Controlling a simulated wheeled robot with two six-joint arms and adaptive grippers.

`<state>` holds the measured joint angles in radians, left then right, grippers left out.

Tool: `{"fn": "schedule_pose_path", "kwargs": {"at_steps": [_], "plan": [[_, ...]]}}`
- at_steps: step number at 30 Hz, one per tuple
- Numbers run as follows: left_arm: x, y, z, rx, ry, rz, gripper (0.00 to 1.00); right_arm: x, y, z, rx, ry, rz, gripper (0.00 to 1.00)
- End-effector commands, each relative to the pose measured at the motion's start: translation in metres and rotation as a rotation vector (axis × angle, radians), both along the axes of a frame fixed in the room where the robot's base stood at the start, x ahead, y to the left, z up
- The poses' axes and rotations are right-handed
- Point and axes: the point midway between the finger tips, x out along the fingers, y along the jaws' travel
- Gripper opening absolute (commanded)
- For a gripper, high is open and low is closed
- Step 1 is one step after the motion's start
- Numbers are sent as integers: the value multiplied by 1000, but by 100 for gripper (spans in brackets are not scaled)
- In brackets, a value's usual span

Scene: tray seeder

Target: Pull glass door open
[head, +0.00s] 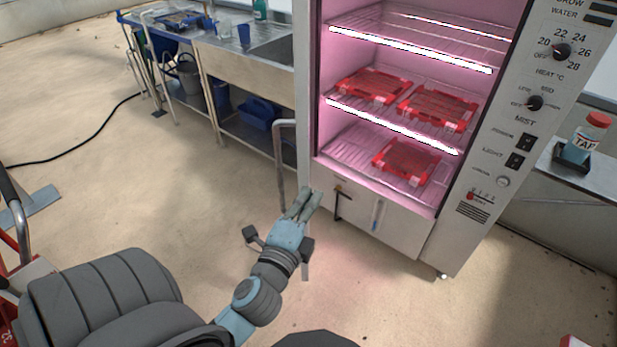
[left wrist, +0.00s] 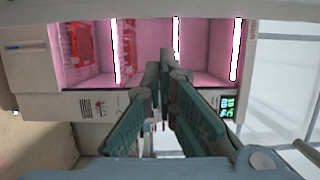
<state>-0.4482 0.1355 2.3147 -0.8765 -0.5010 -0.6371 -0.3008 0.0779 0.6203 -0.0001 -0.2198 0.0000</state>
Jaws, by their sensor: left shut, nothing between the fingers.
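The lit seeder cabinet (head: 308,120) stands at the right of the head view, with pink light inside. Its front is see-through, and I cannot make out the glass pane or tell how far the door stands from the frame. A grey vertical bar handle (head: 281,165) stands out at the cabinet's left front edge. My left gripper (head: 310,201) is shut and empty, close to the handle's lower end and the cabinet's lower front; I cannot tell whether it touches. In the left wrist view its fingers (left wrist: 168,68) show before the pink interior. My right gripper is not in view.
Red trays (head: 408,158) lie on the wire shelves. A control panel (head: 520,130) with knobs is on the right. A steel sink bench (head: 225,58) stands behind on the left. A bottle (head: 583,140) stands at the far right. The floor (head: 180,210) at left is mostly clear.

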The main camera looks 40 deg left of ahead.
Motion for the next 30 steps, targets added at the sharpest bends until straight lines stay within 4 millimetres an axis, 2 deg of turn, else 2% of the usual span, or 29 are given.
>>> {"fn": "schedule_pose_path", "kwargs": {"at_steps": [5,14,21,30], "plan": [[28,8,2,-3,-2,-3,0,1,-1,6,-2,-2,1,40],[90,28,2,-6,-2,-3,0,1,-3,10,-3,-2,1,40],[70,55,-1,-4,3,-5,0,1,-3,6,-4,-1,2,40],[66,60,0,-8,3,-5,0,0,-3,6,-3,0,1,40]]}}
